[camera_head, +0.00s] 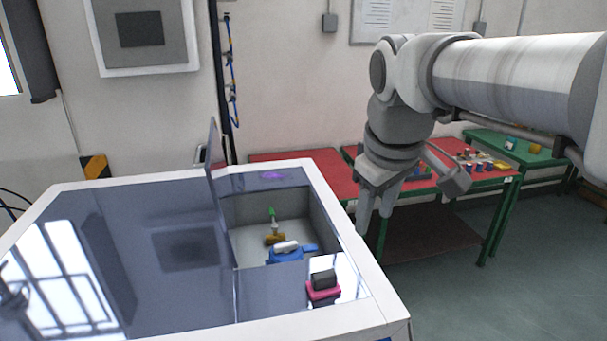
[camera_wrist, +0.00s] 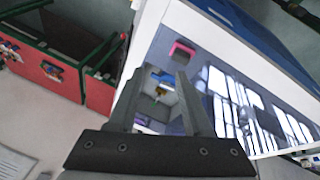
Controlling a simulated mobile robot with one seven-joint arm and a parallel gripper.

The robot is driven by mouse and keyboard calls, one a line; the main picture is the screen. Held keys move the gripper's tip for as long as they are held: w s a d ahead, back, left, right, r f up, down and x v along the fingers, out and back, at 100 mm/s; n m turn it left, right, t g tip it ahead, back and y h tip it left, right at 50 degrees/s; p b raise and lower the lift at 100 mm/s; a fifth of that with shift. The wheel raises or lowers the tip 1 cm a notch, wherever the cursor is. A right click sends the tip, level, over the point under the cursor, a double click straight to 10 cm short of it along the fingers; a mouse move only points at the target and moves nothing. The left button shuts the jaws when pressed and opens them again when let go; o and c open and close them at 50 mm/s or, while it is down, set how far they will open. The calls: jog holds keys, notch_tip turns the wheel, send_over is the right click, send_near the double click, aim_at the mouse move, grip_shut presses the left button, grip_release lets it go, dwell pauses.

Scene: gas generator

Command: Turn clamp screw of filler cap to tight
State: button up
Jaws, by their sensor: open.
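The gas generator (camera_head: 180,300) is a large cabinet with a dark glossy top and a pale rim. Its open recess (camera_head: 300,215) holds a small yellow-brown part with an upright green tip (camera_head: 271,213) and a blue part with a white piece on top (camera_head: 287,248). I cannot tell which of these is the filler cap's clamp screw. My gripper (camera_head: 376,215) is open and empty, fingers down, right of the cabinet and apart from it. In the wrist view, the blue part (camera_wrist: 163,77) and yellow part (camera_wrist: 160,91) show small between my gripper's fingers (camera_wrist: 161,72).
A raised dark lid (camera_head: 214,165) stands along the recess's left side. A pink block with a black top (camera_head: 322,288) sits in front of the recess; its pink part shows in the wrist view (camera_wrist: 182,48). A red table (camera_head: 300,158) and a green table (camera_head: 540,150) stand behind.

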jog(key=w+a+r+n+g, duration=0.1)
jog(key=w+a+n, duration=0.3)
jog(key=w, duration=0.4)
jog(key=n+g+p, duration=0.2)
jog(key=n+g, duration=0.1)
jog(key=n, duration=0.8)
send_over(286, 244)
notch_tip(286, 244, down, 10)
notch_tip(286, 244, down, 17)
jog(key=shift+r+b, duration=0.15)
jog(key=shift+b, duration=0.3)
grip_shut()
